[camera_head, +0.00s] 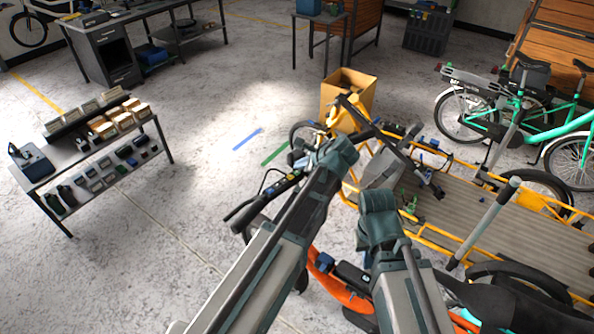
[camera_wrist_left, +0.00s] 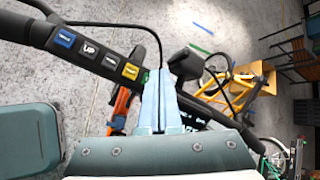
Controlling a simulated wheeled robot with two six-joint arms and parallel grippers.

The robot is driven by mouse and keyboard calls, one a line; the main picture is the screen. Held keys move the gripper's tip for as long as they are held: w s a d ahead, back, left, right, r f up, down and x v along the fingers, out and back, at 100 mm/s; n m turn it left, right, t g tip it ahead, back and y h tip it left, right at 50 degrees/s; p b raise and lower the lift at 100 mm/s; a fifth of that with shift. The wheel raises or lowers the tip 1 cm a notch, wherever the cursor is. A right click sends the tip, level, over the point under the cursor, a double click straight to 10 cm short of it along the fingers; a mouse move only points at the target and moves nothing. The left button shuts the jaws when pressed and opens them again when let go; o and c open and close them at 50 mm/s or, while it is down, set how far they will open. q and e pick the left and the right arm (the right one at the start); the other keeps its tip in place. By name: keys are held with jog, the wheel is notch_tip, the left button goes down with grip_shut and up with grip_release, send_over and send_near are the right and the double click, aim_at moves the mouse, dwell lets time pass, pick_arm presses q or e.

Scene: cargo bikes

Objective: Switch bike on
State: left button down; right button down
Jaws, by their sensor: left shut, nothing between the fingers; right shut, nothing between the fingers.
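The bike's black handlebar (camera_head: 272,192) lies left of my left arm. A black box-like part (camera_wrist_left: 186,63) is right of the fingertips. My right arm reaches forward in the head view, but its fingers are hidden.
An orange bike frame (camera_head: 340,288) is below the arms. A yellow cargo bike with a slatted bed (camera_head: 500,225) stands at right, a cardboard box (camera_head: 347,92) behind it. Green bikes (camera_head: 570,125) are further right. A shelf table (camera_head: 95,150) stands left; open floor lies between.

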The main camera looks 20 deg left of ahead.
pick_arm(q)
notch_tip(320, 180, up, 6)
jog(key=p, duration=0.6)
jog(key=shift+w, duration=0.15)
jog(key=s+d+f+n+g+h+b, duration=0.2)
jog(key=s+d+f+n+b, duration=0.4)
jog(key=s+f, duration=0.4)
jog(key=s+d+f+n+g+h+b, duration=0.3)
jog(key=s+d+f+n+b, duration=0.3)
jog(key=s+f, duration=0.4)
jog(key=s+n+h+b, duration=0.1)
jog(key=s, duration=0.2)
jog(key=shift+s+b, duration=0.3)
jog(key=shift+s, duration=0.05)
jog(key=shift+d, duration=0.1)
